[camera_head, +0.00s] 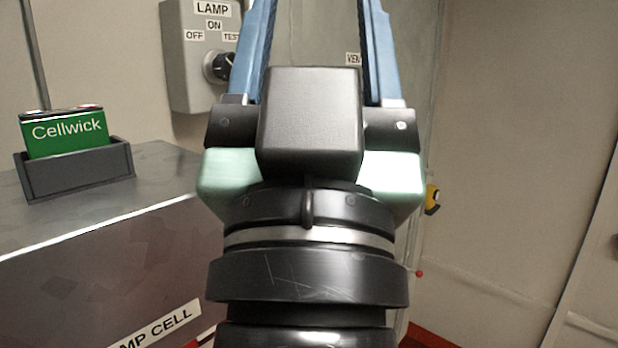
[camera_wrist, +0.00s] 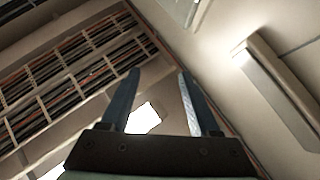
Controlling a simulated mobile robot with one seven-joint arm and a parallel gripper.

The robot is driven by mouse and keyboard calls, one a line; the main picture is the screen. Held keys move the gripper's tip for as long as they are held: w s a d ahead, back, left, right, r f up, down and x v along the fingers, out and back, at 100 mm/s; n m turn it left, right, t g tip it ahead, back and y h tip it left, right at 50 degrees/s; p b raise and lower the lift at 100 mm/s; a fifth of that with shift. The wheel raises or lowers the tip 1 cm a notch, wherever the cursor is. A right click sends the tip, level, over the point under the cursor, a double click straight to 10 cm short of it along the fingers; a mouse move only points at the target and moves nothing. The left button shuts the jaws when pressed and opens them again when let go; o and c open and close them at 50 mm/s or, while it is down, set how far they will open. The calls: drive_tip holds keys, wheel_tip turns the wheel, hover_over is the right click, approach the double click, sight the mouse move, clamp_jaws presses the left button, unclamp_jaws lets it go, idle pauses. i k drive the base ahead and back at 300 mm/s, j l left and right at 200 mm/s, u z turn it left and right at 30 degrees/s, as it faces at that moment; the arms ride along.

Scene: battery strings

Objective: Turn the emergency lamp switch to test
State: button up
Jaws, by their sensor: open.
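The lamp switch is a black rotary knob (camera_head: 217,66) on a grey wall box (camera_head: 190,70), at the upper left of the head view. Labels on the box read LAMP, ON, OFF and TEST. The knob's right part and the TEST label are close to my gripper's left finger in the picture. The knob's pointer direction is hard to tell. My gripper (camera_wrist: 158,100) is open and empty, with two blue fingers pointing upward in the head view. Its fingertips are cut off there. The wrist view does not show the switch.
A green Cellwick battery (camera_head: 66,132) sits in a dark holder (camera_head: 80,172) on a metal cabinet (camera_head: 165,165) at left. The wrist view shows shelving with cables (camera_wrist: 60,80) and a light fixture (camera_wrist: 275,85).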

sight(222, 64)
drive_tip(key=i+l+u, duration=0.1)
drive_tip(key=l+u, duration=0.7)
drive_tip(key=l, duration=0.2)
drive_tip(key=l+u, duration=0.4)
drive_tip(key=i+j, duration=0.2)
drive_tip(key=i, duration=0.3)
